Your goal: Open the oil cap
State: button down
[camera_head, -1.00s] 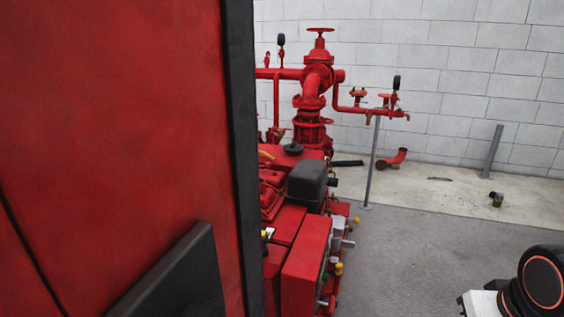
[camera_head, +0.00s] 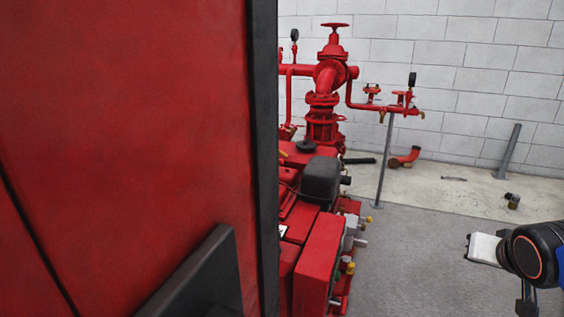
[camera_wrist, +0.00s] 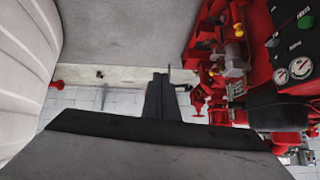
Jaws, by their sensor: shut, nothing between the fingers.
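The red pump engine (camera_head: 315,225) stands past a large red panel in the head view. A round black cap (camera_head: 306,146) sits on its top near the back; I cannot tell for sure that it is the oil cap. In the wrist view my gripper (camera_wrist: 160,80) is shut and empty, pointing at the floor and wall. The engine (camera_wrist: 262,55) with its gauges is to the right of the fingers there, apart from them. No oil cap can be made out in the wrist view. In the head view part of my arm shows at the right edge, well right of the engine.
The red panel (camera_head: 120,130) with a dark edge fills the left and hides part of the engine. Red pipes and a valve wheel (camera_head: 334,25) stand at the back. A thin grey post (camera_head: 385,160) stands beside them. The grey floor (camera_head: 420,240) right of the engine is clear.

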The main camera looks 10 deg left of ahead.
jog(key=w+a+r+t+y, duration=0.3)
jog(key=w+a, duration=0.3)
jog(key=w, duration=0.4)
jog(key=w+a+r+t+y, duration=0.2)
jog(key=w+a+t+y, duration=0.15)
jog(key=w+a, duration=0.45)
jog(key=w+a+g+y, duration=0.3)
jog(key=a+y, duration=0.4)
jog(key=y, duration=0.1)
jog(key=s+a+f+n+g+y, duration=0.1)
jog(key=s+a+f+g+y, duration=0.1)
jog(key=s+a+g+y, duration=0.6)
jog(key=shift+g+y, duration=0.25)
jog(key=shift+g, duration=0.6)
jog(key=x, duration=0.7)
jog(key=w+x, duration=0.1)
jog(key=x, duration=1.3)
jog(key=shift+w+r, duration=0.25)
jog(key=shift+w, duration=0.1)
jog(key=shift+r, duration=0.1)
